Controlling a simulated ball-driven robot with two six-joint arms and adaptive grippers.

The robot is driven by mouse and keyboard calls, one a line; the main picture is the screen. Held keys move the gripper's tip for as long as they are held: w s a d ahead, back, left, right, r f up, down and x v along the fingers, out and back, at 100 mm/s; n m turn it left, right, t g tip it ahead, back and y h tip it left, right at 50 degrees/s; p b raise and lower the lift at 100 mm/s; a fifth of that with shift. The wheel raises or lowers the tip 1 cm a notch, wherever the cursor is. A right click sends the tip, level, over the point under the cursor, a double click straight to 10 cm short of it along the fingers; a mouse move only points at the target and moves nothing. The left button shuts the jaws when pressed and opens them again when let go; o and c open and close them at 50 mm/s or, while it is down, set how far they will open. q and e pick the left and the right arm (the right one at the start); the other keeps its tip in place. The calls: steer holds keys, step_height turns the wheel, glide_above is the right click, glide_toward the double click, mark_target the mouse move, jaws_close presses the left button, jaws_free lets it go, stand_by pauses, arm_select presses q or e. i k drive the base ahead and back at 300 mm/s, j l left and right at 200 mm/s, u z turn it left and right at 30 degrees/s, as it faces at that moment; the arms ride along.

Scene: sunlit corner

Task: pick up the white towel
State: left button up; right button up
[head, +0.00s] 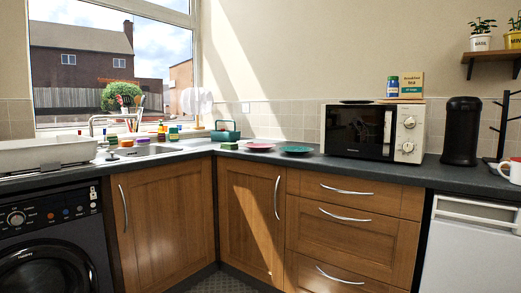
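I cannot make out a white towel for certain in the head view. A white, rounded, upright thing (197,103) stands at the right end of the window, behind the counter corner; it is too small to tell whether it is cloth. Neither of my grippers is in view.
The dark counter (225,148) runs along both walls. A white tray-like basin (45,153) lies left of the sink (145,150). A pink plate (260,146), a green plate (296,150), a microwave (372,130), a black canister (461,130) and a white mug (512,170) stand rightward.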

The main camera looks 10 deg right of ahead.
mark_target(241, 142)
steer(key=i+l, duration=0.2)
steer(key=i, duration=0.3)
steer(key=i+l, duration=0.2)
steer(key=i, duration=0.35)
steer(key=i+l, duration=0.25)
steer(key=i, duration=0.25)
steer(key=i+j+z, duration=0.1)
steer(key=z, duration=0.7)
steer(key=i+j, duration=0.05)
